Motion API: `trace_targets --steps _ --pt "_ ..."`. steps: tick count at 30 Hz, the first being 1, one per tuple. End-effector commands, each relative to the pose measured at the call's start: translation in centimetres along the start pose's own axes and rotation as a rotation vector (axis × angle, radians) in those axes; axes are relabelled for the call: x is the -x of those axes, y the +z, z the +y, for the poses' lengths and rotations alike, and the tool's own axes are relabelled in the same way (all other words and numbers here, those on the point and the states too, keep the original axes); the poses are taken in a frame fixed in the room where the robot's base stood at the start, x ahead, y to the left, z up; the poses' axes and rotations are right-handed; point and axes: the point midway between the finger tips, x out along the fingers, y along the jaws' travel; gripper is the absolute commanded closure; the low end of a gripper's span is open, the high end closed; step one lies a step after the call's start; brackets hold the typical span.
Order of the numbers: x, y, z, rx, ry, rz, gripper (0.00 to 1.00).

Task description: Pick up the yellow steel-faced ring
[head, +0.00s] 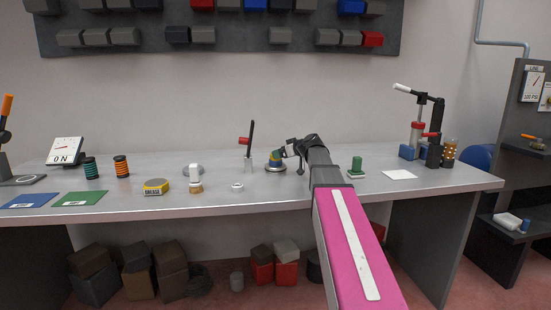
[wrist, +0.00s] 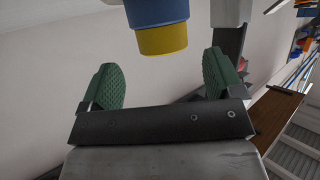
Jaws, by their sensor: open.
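A yellow ring-like band (wrist: 162,39) shows in the wrist view, against the end of a wider blue cylinder (wrist: 155,10). The top of the frame cuts off the blue part, and I cannot make out a steel face. In the head view a small blue and yellow piece (head: 275,159) stands on a round metal base on the bench, just left of my gripper (head: 287,152). My gripper (wrist: 163,85) is open, its two green ridged pads wide apart. The yellow band lies beyond and between the pads, touching neither.
The bench front between the white ring and my arm is clear.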

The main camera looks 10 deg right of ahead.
Motion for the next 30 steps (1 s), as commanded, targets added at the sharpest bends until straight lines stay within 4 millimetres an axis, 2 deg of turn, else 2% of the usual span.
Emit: trace_targets --steps 3,7,15,20,21,30 --pt "-1.9 -0.2 -0.4 0.000 -0.003 -0.001 0.13" --pt "-3.5 -0.1 -0.3 0.000 -0.001 0.000 0.13" --pt "-3.8 -0.1 -0.4 0.000 -0.001 0.000 0.13" --pt "-3.8 -0.1 -0.4 0.000 -0.001 0.000 0.65" --pt "-3.8 -0.1 -0.4 0.000 -0.001 0.000 0.68" --pt "-3.7 -0.3 -0.4 0.000 0.000 0.000 0.68"
